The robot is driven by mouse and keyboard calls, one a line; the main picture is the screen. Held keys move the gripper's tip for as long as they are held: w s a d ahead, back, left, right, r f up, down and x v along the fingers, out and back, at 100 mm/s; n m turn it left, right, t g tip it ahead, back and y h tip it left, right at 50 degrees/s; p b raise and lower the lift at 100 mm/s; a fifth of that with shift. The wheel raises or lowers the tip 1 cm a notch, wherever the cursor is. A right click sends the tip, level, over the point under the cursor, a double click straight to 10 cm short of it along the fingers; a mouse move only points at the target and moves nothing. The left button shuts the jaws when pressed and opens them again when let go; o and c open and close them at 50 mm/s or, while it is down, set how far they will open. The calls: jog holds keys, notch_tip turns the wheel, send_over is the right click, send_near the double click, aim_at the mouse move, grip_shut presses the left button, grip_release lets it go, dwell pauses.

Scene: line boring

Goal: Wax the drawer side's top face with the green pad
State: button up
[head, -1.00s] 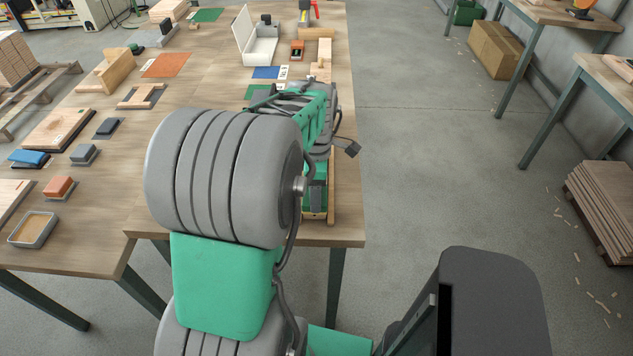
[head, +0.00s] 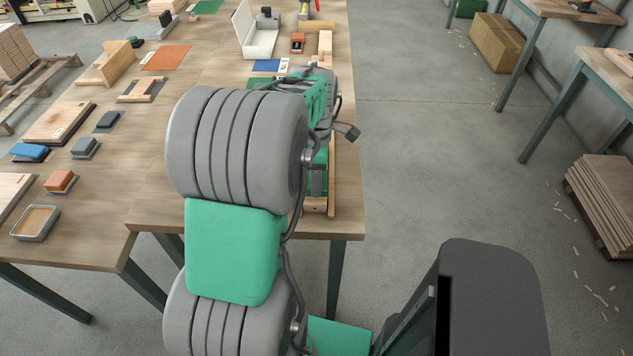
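A pale wooden drawer side (head: 331,185) appears to lie lengthwise near the table's right edge; its far part is hidden behind my arm. My gripper (head: 317,182) is low over this wood, pointing down, mostly covered by my own arm links. Its fingers cannot be made out, so I cannot tell whether they are open or shut. The green pad cannot be told apart from the green parts of my arm here. An open tin with a tan, wax-like filling (head: 36,222) sits at the table's front left.
An orange block (head: 61,180), a grey block (head: 84,147) and a blue block (head: 30,151) stand at the left. An open white box (head: 262,42) and a blue sheet (head: 266,66) lie beyond my arm.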

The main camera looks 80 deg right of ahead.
jog(key=shift+w+d, duration=0.15)
jog(key=shift+d, duration=0.5)
jog(key=shift+s+a, duration=0.2)
jog(key=shift+a, duration=0.55)
jog(key=shift+s+a, duration=0.15)
jog(key=shift+a, duration=0.6)
jog(key=shift+s+a, duration=0.2)
jog(key=shift+a, duration=0.8)
